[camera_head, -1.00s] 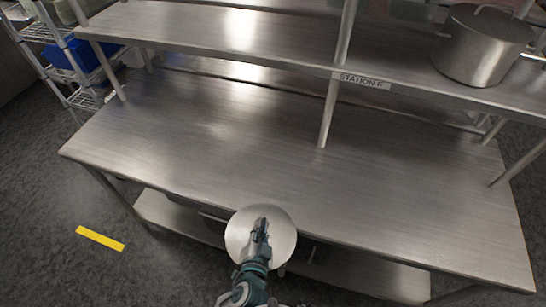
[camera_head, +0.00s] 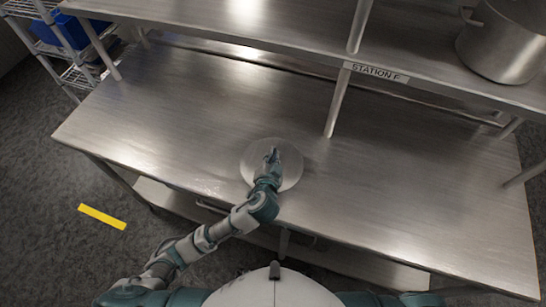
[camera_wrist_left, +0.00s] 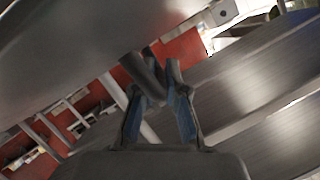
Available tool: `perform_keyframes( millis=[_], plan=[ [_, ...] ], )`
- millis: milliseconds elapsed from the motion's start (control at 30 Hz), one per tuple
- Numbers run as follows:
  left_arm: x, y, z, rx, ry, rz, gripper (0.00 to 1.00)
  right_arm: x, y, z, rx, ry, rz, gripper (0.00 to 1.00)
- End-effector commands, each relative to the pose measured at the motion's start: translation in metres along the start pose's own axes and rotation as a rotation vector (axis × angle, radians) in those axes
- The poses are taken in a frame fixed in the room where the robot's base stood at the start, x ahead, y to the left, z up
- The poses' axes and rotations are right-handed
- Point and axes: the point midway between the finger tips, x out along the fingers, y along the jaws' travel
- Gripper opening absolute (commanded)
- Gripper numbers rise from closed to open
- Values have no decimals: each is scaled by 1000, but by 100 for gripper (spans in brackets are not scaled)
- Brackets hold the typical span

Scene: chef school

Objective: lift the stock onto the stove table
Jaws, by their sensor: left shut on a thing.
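The stock (camera_head: 291,168) appears as a round, pale steel shape from above in the head view, over the front part of the steel table (camera_head: 190,130). I cannot tell whether it rests on the top or hangs just above it. My left gripper (camera_head: 272,156) is over its middle and shut on it. In the left wrist view my left gripper's fingers (camera_wrist_left: 152,72) are close together around a dark grip, and a large curved grey surface, probably the stock (camera_wrist_left: 70,50), fills the upper left. My right gripper is not in view.
A shelf labelled STATION F (camera_head: 376,72) runs above the table's back, held by a post (camera_head: 345,95). A large steel pot (camera_head: 505,45) stands on it at right. The tabletop is bare left and right of the stock. A wire rack (camera_head: 75,75) stands at far left.

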Motion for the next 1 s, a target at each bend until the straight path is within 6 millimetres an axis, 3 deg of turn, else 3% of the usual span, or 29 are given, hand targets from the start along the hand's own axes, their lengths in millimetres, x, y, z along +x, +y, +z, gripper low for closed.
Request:
perform_keyframes(
  millis=[167,300,700,733,833,1000],
  plan=[
    [17,-3,-5,0,2,-2,0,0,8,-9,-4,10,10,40],
    [23,12,17,2,-1,0,0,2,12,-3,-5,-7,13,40],
    [26,19,24,-2,2,1,0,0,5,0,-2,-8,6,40],
    [26,19,25,-1,0,2,14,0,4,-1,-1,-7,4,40],
    [26,19,24,-1,1,1,36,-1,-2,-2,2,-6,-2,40],
    [26,19,24,-1,1,1,36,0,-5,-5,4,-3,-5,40]
  ],
)
